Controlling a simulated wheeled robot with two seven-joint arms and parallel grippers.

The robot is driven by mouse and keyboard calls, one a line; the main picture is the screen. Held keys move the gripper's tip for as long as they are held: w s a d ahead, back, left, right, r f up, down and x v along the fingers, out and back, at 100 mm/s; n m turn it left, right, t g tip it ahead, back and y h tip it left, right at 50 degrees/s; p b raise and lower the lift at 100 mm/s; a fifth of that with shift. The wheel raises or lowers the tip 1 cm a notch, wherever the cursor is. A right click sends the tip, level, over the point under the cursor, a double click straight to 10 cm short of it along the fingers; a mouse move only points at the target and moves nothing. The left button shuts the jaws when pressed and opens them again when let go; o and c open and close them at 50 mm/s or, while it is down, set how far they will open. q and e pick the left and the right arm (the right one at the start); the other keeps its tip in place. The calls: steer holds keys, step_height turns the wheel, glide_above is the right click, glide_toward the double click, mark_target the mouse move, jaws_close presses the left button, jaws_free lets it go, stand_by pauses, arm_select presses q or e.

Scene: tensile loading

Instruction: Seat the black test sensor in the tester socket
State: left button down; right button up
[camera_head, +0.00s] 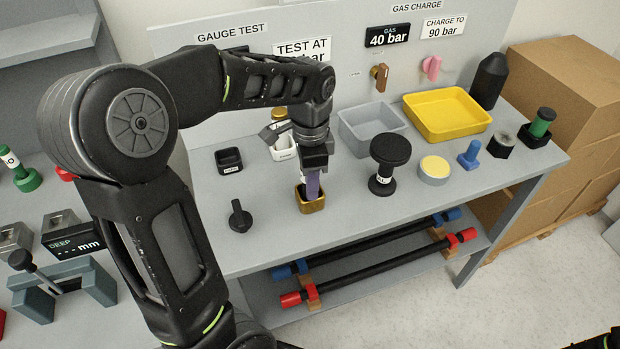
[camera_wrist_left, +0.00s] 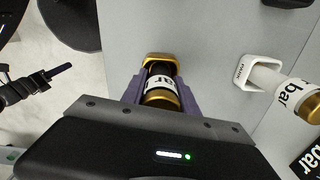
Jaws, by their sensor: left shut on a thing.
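My left gripper (camera_head: 311,190) points down over the gold tester socket (camera_head: 311,205) at the bench's front edge. In the left wrist view its purple fingers (camera_wrist_left: 158,95) are shut on the black test sensor (camera_wrist_left: 162,69), which has a white "bar" label and a gold cap. The sensor's far end is at the gold socket (camera_wrist_left: 160,57), in line with it; I cannot tell how deep it sits. A white sensor (camera_wrist_left: 268,79) stands in a white holder (camera_wrist_left: 243,72). A black holder (camera_head: 229,160) is empty. My right gripper (camera_wrist_left: 55,74) shows small and side-on in the left wrist view.
Behind are a grey tray (camera_head: 372,130) and a yellow tray (camera_head: 447,113). A black-topped gauge (camera_head: 388,160) stands right of the socket, and a black knob (camera_head: 240,216) lies left of it. The panel (camera_head: 345,60) rises behind the bench. Bars lie on the lower shelf (camera_head: 390,270).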

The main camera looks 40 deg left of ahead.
arm_select(q)
steer(key=c, duration=1.4)
jaws_free()
steer(key=shift+f, duration=0.2)
steer(key=o, duration=0.5)
steer(key=shift+r, duration=0.1)
step_height(320, 180, up, 12)
steer(key=shift+r+p, duration=0.15)
steer(key=shift+p, duration=0.25)
